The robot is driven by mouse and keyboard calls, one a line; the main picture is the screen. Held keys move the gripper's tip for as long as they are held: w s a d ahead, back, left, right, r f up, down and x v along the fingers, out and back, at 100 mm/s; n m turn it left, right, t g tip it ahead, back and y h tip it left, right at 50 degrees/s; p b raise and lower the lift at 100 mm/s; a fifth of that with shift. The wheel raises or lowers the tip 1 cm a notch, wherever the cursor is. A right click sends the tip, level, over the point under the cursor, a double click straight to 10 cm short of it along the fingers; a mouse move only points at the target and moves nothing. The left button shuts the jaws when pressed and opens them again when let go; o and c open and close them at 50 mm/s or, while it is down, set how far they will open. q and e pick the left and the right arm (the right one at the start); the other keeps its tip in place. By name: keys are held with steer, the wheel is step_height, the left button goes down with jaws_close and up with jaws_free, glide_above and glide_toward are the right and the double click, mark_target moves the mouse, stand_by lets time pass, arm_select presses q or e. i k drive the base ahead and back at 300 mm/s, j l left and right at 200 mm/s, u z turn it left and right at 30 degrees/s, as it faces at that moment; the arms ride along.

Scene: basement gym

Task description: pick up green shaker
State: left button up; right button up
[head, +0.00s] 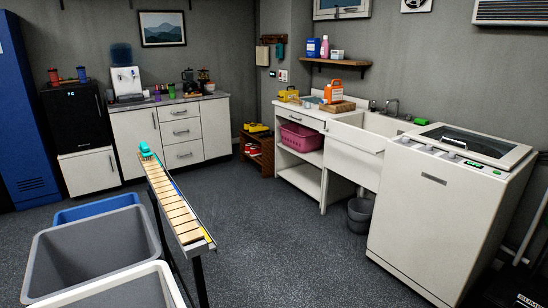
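A small green upright cup-like item (172,91), possibly the green shaker, stands on the counter (140,103) by the back wall. It is too small to make out clearly. A purple item (157,95) stands just left of it. A small green item (421,122) lies at the sink's back right edge, beside the washing machine. A teal object (145,149) sits at the far end of a narrow slatted rack. Neither of my grippers is in view.
A sink cabinet (357,150) and a washing machine (440,215) stand at the right. The middle floor (285,250) is clear.

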mark_target(172, 91)
steer(key=i+l+z, duration=0.5)
steer(key=z, duration=0.2)
steer(key=i+l+z, duration=0.2)
steer(key=i+z, duration=0.15)
steer(key=i+u, duration=0.3)
steer(key=i, duration=0.15)
steer(key=i+l+u, duration=0.25)
steer(key=i, duration=0.15)
steer(key=i+j+u, duration=0.25)
steer(key=i+u, duration=0.2)
steer(key=i, duration=0.15)
steer(key=i+j+u, duration=0.1)
steer(key=i+u, duration=0.35)
steer(key=i+l+u, duration=0.25)
steer(key=i+u, duration=0.2)
steer(key=i, duration=0.25)
steer(key=i+u, duration=0.3)
steer(key=i, duration=1.9)
steer(key=i+z, duration=0.1)
steer(key=i, duration=0.65)
steer(key=i+z, duration=0.1)
steer(key=i, duration=0.6)
steer(key=i+j+z, duration=0.15)
steer(key=i, duration=0.6)
